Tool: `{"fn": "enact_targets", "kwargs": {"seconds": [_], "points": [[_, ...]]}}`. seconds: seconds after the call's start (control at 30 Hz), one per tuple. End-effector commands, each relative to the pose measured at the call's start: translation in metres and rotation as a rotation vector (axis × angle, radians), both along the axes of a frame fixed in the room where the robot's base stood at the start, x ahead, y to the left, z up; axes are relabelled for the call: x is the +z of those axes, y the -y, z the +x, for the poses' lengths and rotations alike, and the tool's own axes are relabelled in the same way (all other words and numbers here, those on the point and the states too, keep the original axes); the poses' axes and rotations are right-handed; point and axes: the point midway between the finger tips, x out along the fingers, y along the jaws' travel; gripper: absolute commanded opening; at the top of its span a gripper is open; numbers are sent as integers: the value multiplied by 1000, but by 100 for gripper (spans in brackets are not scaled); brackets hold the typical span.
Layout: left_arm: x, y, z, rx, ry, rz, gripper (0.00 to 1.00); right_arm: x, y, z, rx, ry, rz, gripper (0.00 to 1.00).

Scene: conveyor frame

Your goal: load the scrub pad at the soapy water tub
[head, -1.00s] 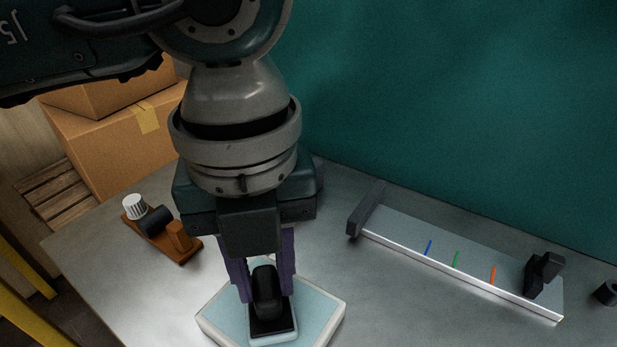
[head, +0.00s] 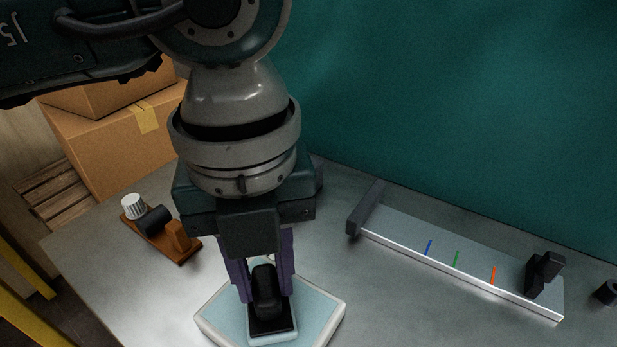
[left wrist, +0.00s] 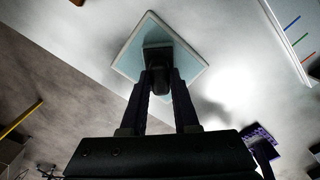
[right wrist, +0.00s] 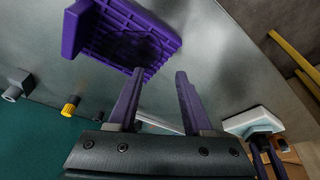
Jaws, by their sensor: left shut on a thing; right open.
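The scrub pad is a dark block with a rounded black handle (head: 266,292) and a pale underside. My left gripper (head: 264,284) is shut on this handle, one purple finger on each side. The soapy water tub (head: 325,306) is a shallow white-rimmed tray with a pale blue surface. The pad is within the tub's outline; I cannot tell whether it touches the water. The tub (left wrist: 135,66) and pad (left wrist: 157,57) also show in the left wrist view. My right gripper (right wrist: 157,78) is open and empty in the right wrist view, near a purple ribbed holder (right wrist: 125,38).
A grey plate with blue, green and orange marks (head: 450,255) lies on the table to the right, with dark blocks at its ends. A brown wooden rack (head: 163,238) with a white ribbed knob stands left. Cardboard boxes (head: 120,140) are behind. Bare table separates tub and plate.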

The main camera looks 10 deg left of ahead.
Motion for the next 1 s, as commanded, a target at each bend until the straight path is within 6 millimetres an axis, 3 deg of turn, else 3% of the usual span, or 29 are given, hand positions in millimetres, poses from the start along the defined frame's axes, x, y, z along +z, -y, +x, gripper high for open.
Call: {"fn": "enact_targets", "kwargs": {"seconds": [0.03,0.37,1.0], "points": [[-7,-3,-2,5,-6,10,0,-2,0,0,0,0,0,50],[-3,-3,-2,5,-6,10,0,2,0,0,1,0,0,50],[59,-1,-1,1,-4,3,0,52,0,0,1,0,-1,50]]}}
